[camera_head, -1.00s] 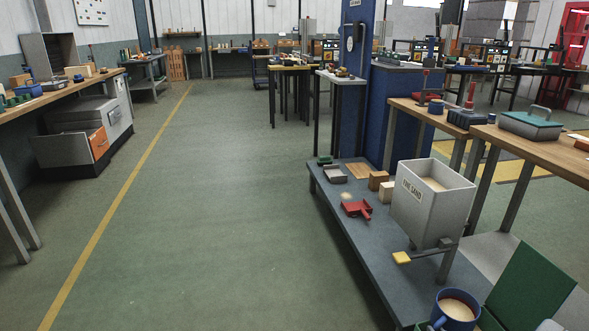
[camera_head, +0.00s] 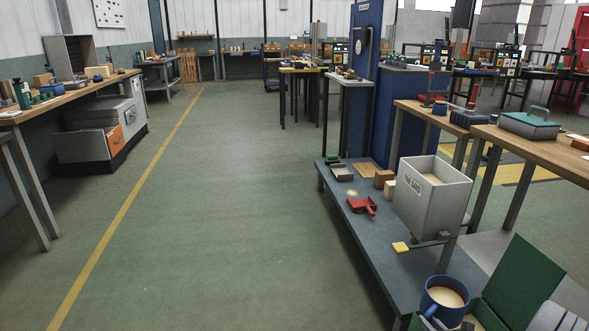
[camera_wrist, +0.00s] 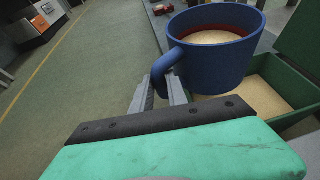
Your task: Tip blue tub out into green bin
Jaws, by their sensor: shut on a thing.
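The blue tub (camera_head: 444,295) is a mug-like cup with a side handle, holding pale sand-like material. In the wrist view the blue tub (camera_wrist: 214,60) is upright, and my gripper (camera_wrist: 168,85) is shut on its handle. The green bin (camera_head: 490,318) is at the lower right of the head view with its green lid standing open. In the wrist view the green bin (camera_wrist: 285,122) is behind and below the tub, with pale material inside. The tub covers part of the bin. In the head view my gripper is mostly cut off at the bottom right corner.
A grey hopper (camera_head: 433,205) labelled as sand stands on the low grey platform (camera_head: 375,250), with a yellow-tipped lever (camera_head: 401,247) below. A red scoop (camera_head: 361,205) and small blocks (camera_head: 383,180) lie behind it. Open green floor lies to the left.

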